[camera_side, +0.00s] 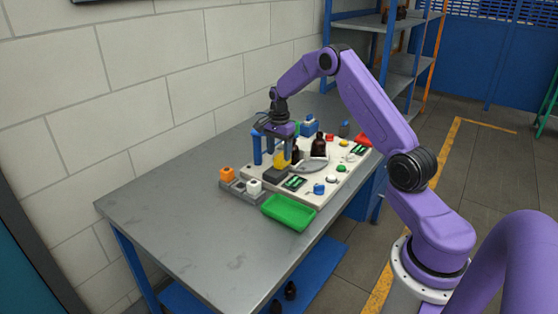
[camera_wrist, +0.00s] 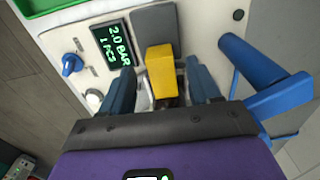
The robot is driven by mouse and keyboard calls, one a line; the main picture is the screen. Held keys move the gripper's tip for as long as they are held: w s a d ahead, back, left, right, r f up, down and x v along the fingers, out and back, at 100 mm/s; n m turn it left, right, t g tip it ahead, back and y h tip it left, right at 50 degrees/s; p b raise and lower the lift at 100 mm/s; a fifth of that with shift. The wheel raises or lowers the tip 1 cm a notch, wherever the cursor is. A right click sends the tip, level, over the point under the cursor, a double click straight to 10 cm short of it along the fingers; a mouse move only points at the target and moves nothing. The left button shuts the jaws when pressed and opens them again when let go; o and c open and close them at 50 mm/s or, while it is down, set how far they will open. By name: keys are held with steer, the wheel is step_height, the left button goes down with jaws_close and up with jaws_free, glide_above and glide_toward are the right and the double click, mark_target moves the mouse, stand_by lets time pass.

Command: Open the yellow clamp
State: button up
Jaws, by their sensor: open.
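The yellow clamp (camera_wrist: 161,70) is a blocky lever beside a dark grey block in the wrist view. It also shows in the side view (camera_side: 281,160), low on the near part of the panel, partly covered by my gripper. My gripper (camera_wrist: 163,86) is open, with one blue finger on each side of the clamp. A narrow gap shows between the clamp and each finger, so I see no grip on it. The clamp's base is hidden behind my gripper's body.
A blue bent bar (camera_wrist: 268,85) stands close right of my gripper in the wrist view. A display (camera_wrist: 113,43) reads "2.0 BAR, 1 PCS", beside a blue knob (camera_wrist: 72,64). Amber bottle (camera_side: 319,148) and green tray (camera_side: 288,212) are nearby. The table's near left (camera_side: 165,215) is clear.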

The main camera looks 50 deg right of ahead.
mark_target(279, 158)
steer(key=shift+f, duration=1.95)
jaws_close()
steer(key=shift+a, duration=1.85)
jaws_free()
